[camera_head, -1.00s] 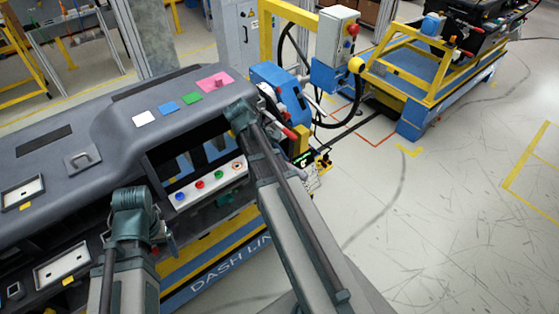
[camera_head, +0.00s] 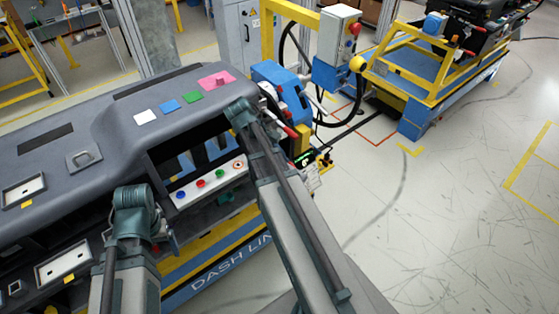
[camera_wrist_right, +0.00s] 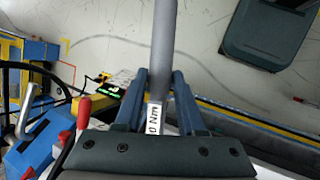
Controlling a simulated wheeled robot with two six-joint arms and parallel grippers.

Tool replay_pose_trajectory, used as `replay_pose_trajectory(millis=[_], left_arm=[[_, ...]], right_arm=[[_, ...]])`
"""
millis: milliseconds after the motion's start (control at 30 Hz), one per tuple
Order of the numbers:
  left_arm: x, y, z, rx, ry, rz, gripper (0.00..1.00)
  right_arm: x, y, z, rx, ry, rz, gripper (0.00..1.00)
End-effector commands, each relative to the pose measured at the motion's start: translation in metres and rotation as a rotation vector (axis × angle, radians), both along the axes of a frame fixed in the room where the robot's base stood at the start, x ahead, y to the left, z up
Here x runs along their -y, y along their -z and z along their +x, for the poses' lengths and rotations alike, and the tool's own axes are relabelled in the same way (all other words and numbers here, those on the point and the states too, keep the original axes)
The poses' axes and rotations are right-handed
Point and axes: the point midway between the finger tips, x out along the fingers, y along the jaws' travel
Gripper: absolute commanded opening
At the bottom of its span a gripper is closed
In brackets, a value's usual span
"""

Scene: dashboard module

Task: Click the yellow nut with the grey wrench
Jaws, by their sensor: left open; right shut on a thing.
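In the right wrist view, my right gripper (camera_wrist_right: 160,88) is shut on the grey wrench (camera_wrist_right: 164,45). The wrench is a long grey bar running up out of the picture, with a white label ending in "0 Nm" between the fingers. In the head view, my right arm reaches the right end of the dashboard; its fingers and the wrench cannot be made out there. My left gripper (camera_head: 168,242) is open in front of the dashboard, small and partly hidden by its wrist. I cannot make out a yellow nut with certainty in either view.
The dark dashboard (camera_head: 60,145) has a white strip (camera_head: 222,181) with coloured round pieces in its opening. White, blue, green and pink pads lie on top. A blue fixture with a red handle (camera_head: 291,132) stands at its right end.

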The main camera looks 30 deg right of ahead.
Motion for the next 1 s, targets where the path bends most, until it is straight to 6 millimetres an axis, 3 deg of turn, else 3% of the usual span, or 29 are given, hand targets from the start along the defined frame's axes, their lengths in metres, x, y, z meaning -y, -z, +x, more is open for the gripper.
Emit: replay_pose_trajectory(millis=[1000], left_arm=[[0.0, 0.0002, 0.0, 0.0, 0.0, 0.0, 0.87]], right_arm=[[-0.0062, 0.0001, -0.0015, -0.001, 0.056, 0.0, 0.0]])
